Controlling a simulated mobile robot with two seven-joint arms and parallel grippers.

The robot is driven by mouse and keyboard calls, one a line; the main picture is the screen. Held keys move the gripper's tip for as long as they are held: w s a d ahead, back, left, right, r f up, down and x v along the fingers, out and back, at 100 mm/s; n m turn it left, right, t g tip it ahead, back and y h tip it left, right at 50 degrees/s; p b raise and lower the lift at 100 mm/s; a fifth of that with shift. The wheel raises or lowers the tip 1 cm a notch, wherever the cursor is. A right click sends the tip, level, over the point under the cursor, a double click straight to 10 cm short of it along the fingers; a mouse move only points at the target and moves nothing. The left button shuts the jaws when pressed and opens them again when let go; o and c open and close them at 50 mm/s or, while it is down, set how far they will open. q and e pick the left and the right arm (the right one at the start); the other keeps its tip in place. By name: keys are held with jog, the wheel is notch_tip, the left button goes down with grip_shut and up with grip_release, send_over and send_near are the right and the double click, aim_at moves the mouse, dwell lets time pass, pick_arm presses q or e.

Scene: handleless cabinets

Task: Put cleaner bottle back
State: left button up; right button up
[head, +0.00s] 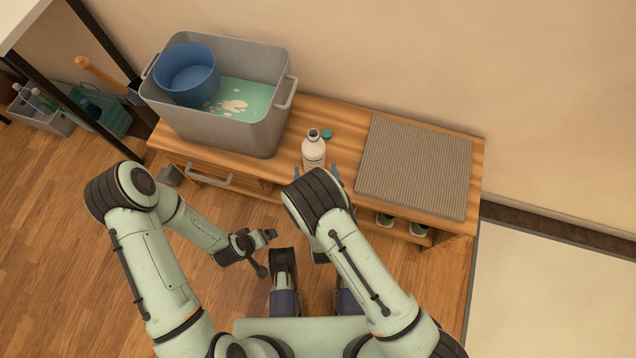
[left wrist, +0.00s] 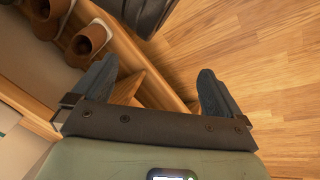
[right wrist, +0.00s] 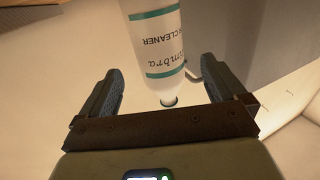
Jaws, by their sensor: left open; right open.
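The white cleaner bottle (head: 313,152) stands upright on the wooden bench, its neck open in the head view. A small teal cap (head: 327,134) lies on the bench beside it. The right wrist view shows the bottle (right wrist: 154,45) with teal bands and the word "CLEANER". My right gripper (head: 318,173) is open at the bottle's near side; its fingers (right wrist: 161,72) are on either side of the bottle in the picture, with no clear contact. My left gripper (head: 266,252) is open and empty, low in front of the bench; its fingers also show in the left wrist view (left wrist: 157,75).
A grey tub (head: 225,128) with teal liquid and a blue bucket (head: 186,72) stands left of the bottle. A ribbed mat (head: 415,168) covers the bench's right part. Shoes (left wrist: 88,42) sit under the bench. At far left are a grey crate (head: 45,120) with bottles and a teal crate (head: 112,122).

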pick_arm(q)
jog(key=shift+s+d+r+p, duration=0.35)
jog(key=shift+s+r, duration=0.2)
pick_arm(e)
jog(key=s, duration=0.5)
jog(key=shift+s+d, duration=0.1)
jog(key=shift+d, duration=0.15)
